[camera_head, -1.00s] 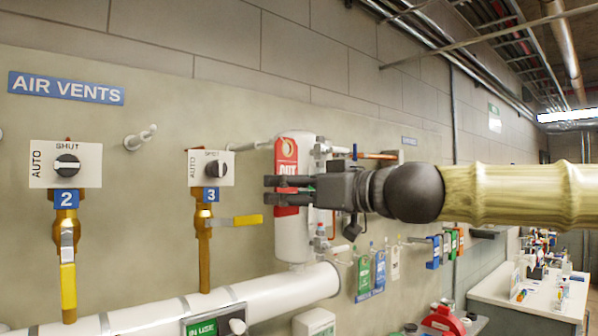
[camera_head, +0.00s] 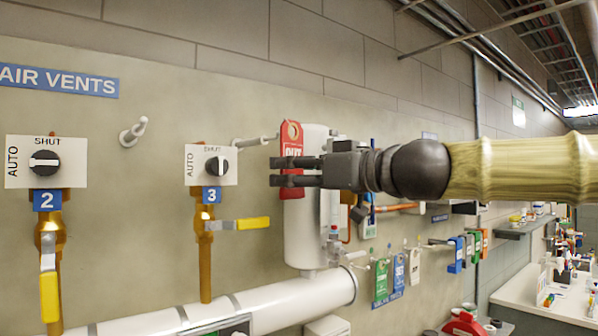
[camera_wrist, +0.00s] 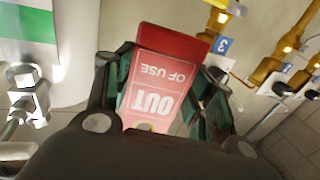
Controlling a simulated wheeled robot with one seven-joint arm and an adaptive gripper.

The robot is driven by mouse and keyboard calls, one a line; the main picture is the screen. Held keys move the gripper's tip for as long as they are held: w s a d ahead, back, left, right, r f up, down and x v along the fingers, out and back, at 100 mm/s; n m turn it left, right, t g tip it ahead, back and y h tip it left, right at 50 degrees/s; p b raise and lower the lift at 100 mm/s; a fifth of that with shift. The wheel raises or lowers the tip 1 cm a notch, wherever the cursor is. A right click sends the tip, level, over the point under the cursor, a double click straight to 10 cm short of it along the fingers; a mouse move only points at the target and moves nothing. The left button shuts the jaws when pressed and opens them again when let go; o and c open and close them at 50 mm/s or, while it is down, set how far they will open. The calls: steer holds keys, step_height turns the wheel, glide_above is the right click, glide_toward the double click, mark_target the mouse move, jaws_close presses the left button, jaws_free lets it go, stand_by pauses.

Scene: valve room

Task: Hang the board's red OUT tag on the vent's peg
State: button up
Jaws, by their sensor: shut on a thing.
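My gripper (camera_head: 275,171) is shut on the red OUT tag (camera_head: 291,178) and holds it upright, hole at the top, in front of the white tank. The wrist view shows the tag (camera_wrist: 160,92) between the fingers, its "OUT OF USE" lettering upside down there. The peg (camera_head: 254,141) right of vent 3 sticks out from the wall; in the picture its tip is just left of the tag's top. Whether they touch I cannot tell. Another peg (camera_head: 133,130) is between vents 2 and 3. Vent 3's panel (camera_head: 203,177) is left of the tag.
A white tank (camera_head: 318,225) stands behind the tag, above a white pipe (camera_head: 290,303). Vent 3's yellow handle (camera_head: 253,223) sticks out below my gripper. Green and blue tags (camera_head: 382,278) hang at lower right.

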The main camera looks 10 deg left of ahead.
steer(key=shift+a, duration=0.4)
steer(key=shift+w+a+f, duration=0.1)
steer(key=shift+w+a, duration=0.3)
steer(key=shift+w, duration=0.15)
steer(key=shift+w+a+f+b, duration=0.3)
steer(key=shift+w+a, duration=0.4)
steer(key=shift+a, duration=0.25)
steer(key=shift+w+a+f+b, duration=0.2)
steer(key=shift+w+a+f, duration=0.1)
steer(key=shift+w+a, duration=0.55)
steer(key=shift+s+a, duration=0.1)
steer(key=shift+a, duration=0.05)
steer(key=o, duration=0.8)
steer(key=shift+o, duration=0.2)
